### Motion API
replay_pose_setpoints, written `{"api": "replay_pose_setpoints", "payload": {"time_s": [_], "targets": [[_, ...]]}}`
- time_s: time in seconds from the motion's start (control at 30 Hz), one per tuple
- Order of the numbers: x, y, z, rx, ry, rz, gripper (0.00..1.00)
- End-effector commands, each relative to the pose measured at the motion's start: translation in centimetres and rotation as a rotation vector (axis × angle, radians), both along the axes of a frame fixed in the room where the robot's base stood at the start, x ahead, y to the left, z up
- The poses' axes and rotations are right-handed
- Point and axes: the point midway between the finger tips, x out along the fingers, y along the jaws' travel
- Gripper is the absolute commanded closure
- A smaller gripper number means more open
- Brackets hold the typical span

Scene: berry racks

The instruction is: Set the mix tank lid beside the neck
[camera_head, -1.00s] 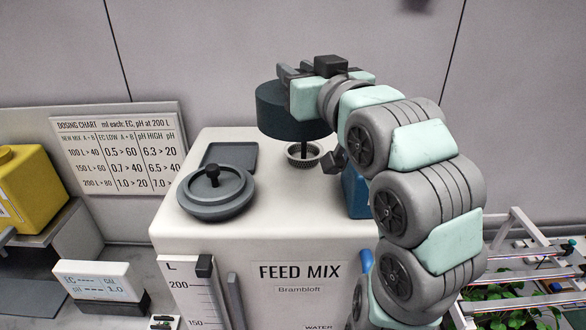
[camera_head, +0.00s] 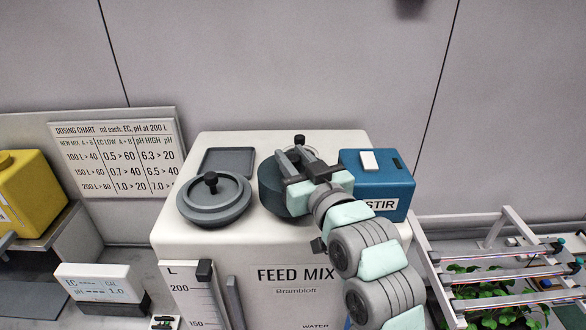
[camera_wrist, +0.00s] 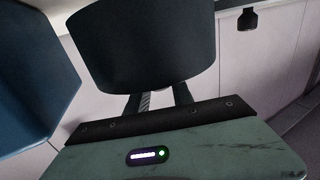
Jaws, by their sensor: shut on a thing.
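A thick, dark teal round lid (camera_head: 271,189) is in my gripper (camera_head: 297,165), above or on the front part of the white tank top (camera_head: 255,233); I cannot tell whether it touches. In the wrist view the lid (camera_wrist: 145,45) fills the upper middle and hides the fingertips.
A grey disc with a black knob (camera_head: 213,205) lies left of the held lid. A flat dark tray (camera_head: 228,160) is behind it. A blue STIR box (camera_head: 375,185) stands close on the right; it also shows in the wrist view (camera_wrist: 35,80).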

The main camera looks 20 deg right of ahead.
Motion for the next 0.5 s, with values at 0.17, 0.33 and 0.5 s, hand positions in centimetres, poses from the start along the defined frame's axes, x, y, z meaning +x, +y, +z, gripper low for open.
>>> {"api": "replay_pose_setpoints", "payload": {"time_s": [0.17,0.33,0.5], "targets": [[0.0,0.0,-2.0,0.0,0.005,0.0,1.0],[0.0,0.0,-3.3,0.0,0.001,0.0,1.0],[0.0,0.0,-3.2,-0.001,0.0,0.0,1.0]]}}
